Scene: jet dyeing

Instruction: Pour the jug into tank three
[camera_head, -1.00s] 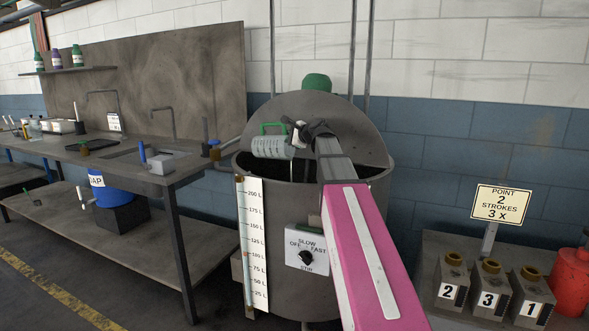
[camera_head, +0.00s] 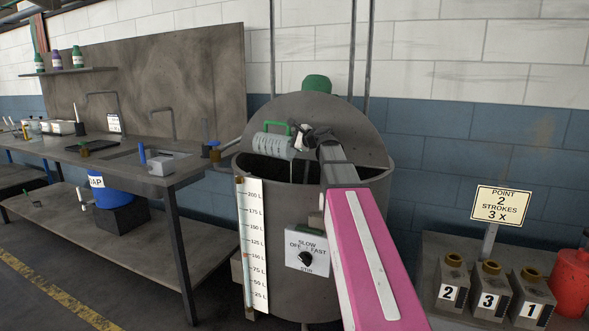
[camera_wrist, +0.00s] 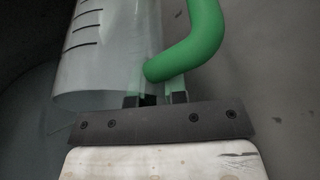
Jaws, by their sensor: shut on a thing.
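The jug (camera_head: 274,146) is clear with dark scale marks and a green handle (camera_head: 275,126). My gripper (camera_head: 299,139) is shut on the green handle and holds the jug, tilted, over the open mouth of the large grey tank (camera_head: 300,210). In the wrist view, the jug's clear wall (camera_wrist: 110,50) and green handle (camera_wrist: 195,40) fill the space beyond my gripper (camera_wrist: 160,93). The tank has a white litre scale (camera_head: 253,240) and a stir switch plate (camera_head: 307,250). No number shows on this tank. The liquid level in the jug cannot be made out.
A grey bench (camera_head: 120,160) with a sink and a blue soap drum (camera_head: 115,190) stands at the left. Numbered dispensers (camera_head: 490,290), a sign (camera_head: 500,204) and a red container (camera_head: 571,283) are at the right. The raised lid (camera_head: 330,120) stands behind the tank mouth.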

